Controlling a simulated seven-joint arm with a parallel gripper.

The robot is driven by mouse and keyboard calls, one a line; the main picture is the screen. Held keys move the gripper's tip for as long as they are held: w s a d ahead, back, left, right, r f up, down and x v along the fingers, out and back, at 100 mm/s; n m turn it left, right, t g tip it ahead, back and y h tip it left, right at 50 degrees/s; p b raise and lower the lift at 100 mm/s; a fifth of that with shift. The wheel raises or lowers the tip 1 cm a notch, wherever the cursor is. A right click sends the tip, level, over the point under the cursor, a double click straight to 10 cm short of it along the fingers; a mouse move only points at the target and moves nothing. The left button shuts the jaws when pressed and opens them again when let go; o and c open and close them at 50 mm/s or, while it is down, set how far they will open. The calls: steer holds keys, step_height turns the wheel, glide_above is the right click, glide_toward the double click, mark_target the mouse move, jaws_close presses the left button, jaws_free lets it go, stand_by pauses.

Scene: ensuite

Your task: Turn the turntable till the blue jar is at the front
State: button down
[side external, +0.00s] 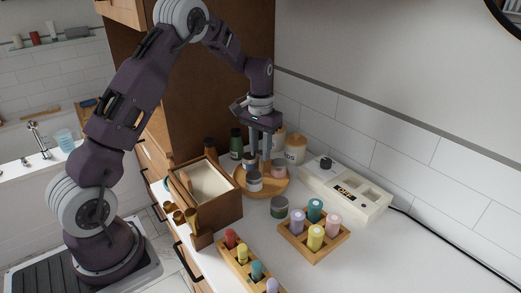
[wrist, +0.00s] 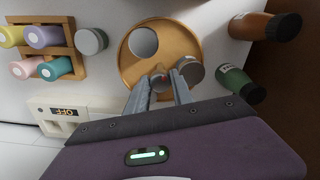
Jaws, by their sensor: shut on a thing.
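The turntable (side external: 284,187) is a round wooden tray on the counter, with several small grey-lidded jars on it. A jar (side external: 254,182) stands at its near side, a pinkish jar (side external: 277,168) at its right, and another jar (side external: 249,161) farther back. I cannot tell for sure which jar is blue. My gripper (side external: 260,156) points down over the turntable, its fingers among the jars. In the wrist view the turntable (wrist: 128,66) lies beyond my fingertips (wrist: 160,82), which close on a small grey and reddish thing; what it is is partly hidden.
A wooden box (side external: 211,203) stands close to the left. A grey-lidded jar (side external: 279,207) and a wooden rack with pastel bottles (side external: 315,238) are in front. A pale device marked OFF (side external: 345,190) is at right. Dark bottles (side external: 236,143) and canisters (side external: 296,148) stand behind.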

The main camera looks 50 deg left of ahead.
steer(key=shift+n, duration=4.8)
steer(key=c, duration=1.1)
jaws_free()
steer(key=shift+r, duration=0.1)
step_height(320, 180, up, 7)
steer(key=shift+w+f, duration=0.1)
steer(key=shift+f, duration=0.05)
